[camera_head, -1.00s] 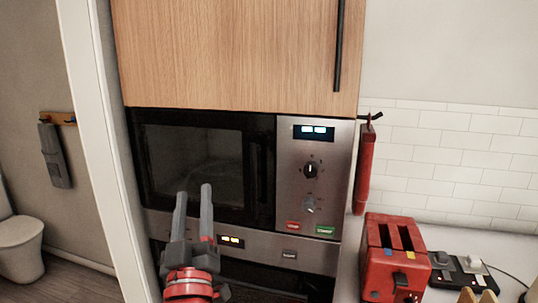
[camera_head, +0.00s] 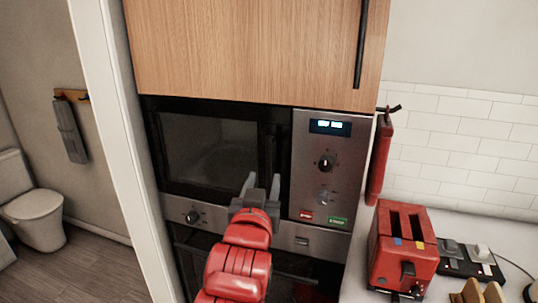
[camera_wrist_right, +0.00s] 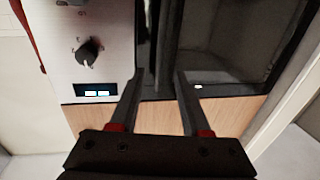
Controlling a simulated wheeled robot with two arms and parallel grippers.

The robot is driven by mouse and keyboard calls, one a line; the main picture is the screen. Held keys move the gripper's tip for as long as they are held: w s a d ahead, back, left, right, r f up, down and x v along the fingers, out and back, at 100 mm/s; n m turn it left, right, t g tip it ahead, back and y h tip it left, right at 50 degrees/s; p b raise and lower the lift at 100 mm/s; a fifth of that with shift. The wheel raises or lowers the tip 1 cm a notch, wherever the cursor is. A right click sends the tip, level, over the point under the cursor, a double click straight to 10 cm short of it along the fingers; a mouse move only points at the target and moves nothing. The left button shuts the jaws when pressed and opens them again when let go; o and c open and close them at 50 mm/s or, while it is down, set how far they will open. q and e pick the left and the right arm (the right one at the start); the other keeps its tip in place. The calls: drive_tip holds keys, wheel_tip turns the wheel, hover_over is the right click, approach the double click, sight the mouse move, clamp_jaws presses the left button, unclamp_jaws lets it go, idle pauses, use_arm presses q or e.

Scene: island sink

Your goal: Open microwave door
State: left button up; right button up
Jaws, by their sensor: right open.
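The built-in microwave (camera_head: 210,145) sits below a wood cabinet, and its dark glass door looks closed. Its dark vertical handle (camera_head: 273,145) is on the door's right side, beside the steel control panel (camera_head: 323,165). My right gripper (camera_head: 261,184) is open at the lower part of the handle. In the right wrist view, the two fingers of the gripper (camera_wrist_right: 158,78) are spread, with the dark handle (camera_wrist_right: 155,40) lined up between their tips. I cannot tell whether the fingers touch it. My left gripper is not in view.
A red toaster (camera_head: 402,250) stands on the counter at the right, next to a black switch box (camera_head: 468,260). A red object (camera_head: 380,160) hangs beside the cabinet. A white door frame (camera_head: 115,150) borders the left side. A second oven (camera_head: 190,255) is below.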

sight(268, 163)
drive_tip(key=w+p, duration=0.1)
drive_tip(key=w, duration=0.4)
drive_tip(key=w+d+p, duration=0.1)
drive_tip(key=w, duration=0.1)
drive_tip(key=shift+w+r+p, duration=0.1)
drive_tip(key=shift+w+p, duration=0.2)
drive_tip(key=shift+w, duration=0.55)
clamp_jaws()
idle(0.5)
